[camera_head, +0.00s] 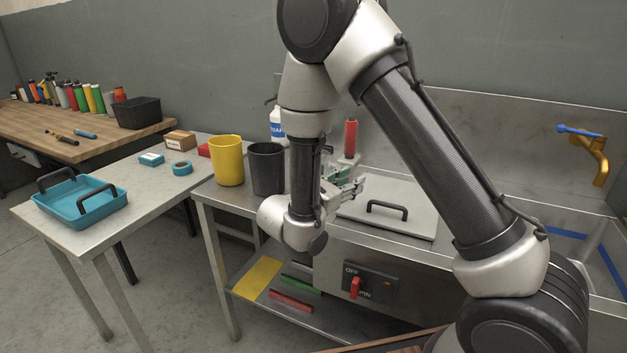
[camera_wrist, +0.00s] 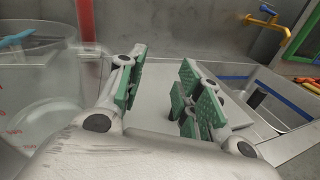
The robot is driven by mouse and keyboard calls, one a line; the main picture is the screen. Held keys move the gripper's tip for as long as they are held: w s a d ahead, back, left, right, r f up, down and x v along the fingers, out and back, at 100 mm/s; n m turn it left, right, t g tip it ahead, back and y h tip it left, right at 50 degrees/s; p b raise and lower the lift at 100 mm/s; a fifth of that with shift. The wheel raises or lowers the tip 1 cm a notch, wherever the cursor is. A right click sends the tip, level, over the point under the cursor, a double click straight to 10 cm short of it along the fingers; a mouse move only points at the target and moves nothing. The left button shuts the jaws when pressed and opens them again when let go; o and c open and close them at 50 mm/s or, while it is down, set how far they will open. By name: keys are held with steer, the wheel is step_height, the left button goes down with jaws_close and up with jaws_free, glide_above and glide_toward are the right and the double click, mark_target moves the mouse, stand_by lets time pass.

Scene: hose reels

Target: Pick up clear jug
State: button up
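The clear jug (camera_wrist: 45,85) fills the left side of the wrist view. It is see-through with red marks on its wall, and stands to the left of my gripper's left finger, not between the fingers. In the head view I cannot make the jug out; my arm covers that area. My gripper (camera_wrist: 163,80) has green pads, and its fingers are apart with nothing between them. In the head view my gripper (camera_head: 346,186) is partly hidden by my wrist, beside the lidded part of the steel counter.
A yellow cup (camera_head: 228,161) and a black cup (camera_head: 267,168) stand left of my arm. A soap bottle (camera_head: 278,124) and a red upright cylinder (camera_head: 350,137) are behind. A lid with a black handle (camera_head: 387,211) lies right; the sink has a gold tap (camera_head: 598,160).

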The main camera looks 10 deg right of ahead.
steer(key=a+f+n+t, duration=0.1)
steer(key=a+f+n+t+y, duration=0.1)
steer(key=a+f, duration=0.1)
steer(key=a+f+n+t+y, duration=0.1)
steer(key=a, duration=0.1)
steer(key=shift+w+a+f+n, duration=0.15)
steer(key=shift+w+f+n, duration=0.15)
steer(key=shift+w+f, duration=0.1)
steer(key=x, duration=0.7)
steer(key=shift+w+a+f, duration=0.1)
steer(key=shift+w+f, duration=0.1)
steer(key=shift+w, duration=0.05)
steer(key=shift+c, duration=0.4)
jaws_close()
